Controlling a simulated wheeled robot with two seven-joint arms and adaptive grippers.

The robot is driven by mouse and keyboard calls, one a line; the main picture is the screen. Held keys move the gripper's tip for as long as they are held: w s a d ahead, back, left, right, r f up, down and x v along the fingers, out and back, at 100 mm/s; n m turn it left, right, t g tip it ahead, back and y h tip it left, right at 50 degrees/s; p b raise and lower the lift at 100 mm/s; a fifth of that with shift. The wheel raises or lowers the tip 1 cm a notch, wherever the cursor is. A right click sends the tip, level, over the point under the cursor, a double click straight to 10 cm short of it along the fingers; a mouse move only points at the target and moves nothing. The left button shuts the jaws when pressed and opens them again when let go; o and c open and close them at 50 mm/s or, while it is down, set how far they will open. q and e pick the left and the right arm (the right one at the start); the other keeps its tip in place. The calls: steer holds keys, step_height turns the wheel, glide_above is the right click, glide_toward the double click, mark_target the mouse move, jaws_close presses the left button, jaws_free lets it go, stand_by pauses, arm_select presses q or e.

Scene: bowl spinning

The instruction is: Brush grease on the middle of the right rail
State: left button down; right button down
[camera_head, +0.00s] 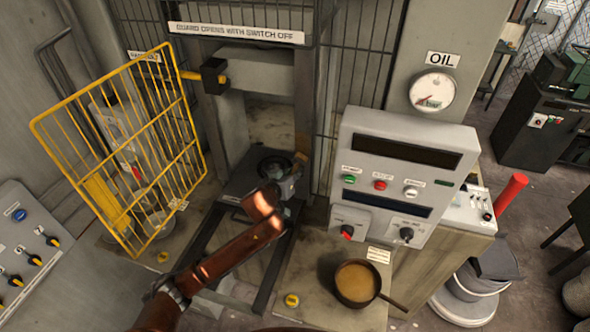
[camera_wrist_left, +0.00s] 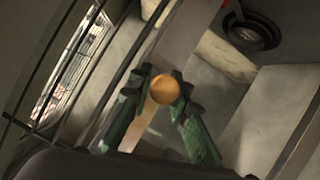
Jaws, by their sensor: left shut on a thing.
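My left gripper (camera_head: 291,186) is over the machine bed, in front of the dark round chuck (camera_head: 274,167). In the left wrist view its green fingers (camera_wrist_left: 163,88) are shut on a tan, round-ended handle, seemingly the brush (camera_wrist_left: 165,89). A small tan part of the brush (camera_head: 301,160) shows past the gripper in the head view; its bristles cannot be made out. The right rail (camera_head: 273,262) is a dark bar running toward the front, partly behind my arm. The left rail (camera_head: 200,246) lies beside it. My right gripper is not in view.
A pan of brown grease (camera_head: 357,280) stands on the right ledge below the control panel (camera_head: 398,180). A yellow mesh guard (camera_head: 125,150) stands swung open at the left. Machine walls and bars enclose the bed at the back.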

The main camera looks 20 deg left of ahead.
arm_select(q)
step_height(320, 180, down, 7)
steer(key=p, duration=0.1)
steer(key=shift+p, duration=0.35)
stand_by(1.9)
step_height(320, 180, up, 9)
steer(key=p, duration=1)
steer(key=shift+r+p, duration=0.1)
steer(key=shift+p, duration=0.25)
steer(key=shift+r, duration=1.25)
steer(key=shift+s+r, duration=0.1)
steer(key=shift+r, duration=3.15)
step_height(320, 180, up, 3)
steer(key=shift+r, duration=0.1)
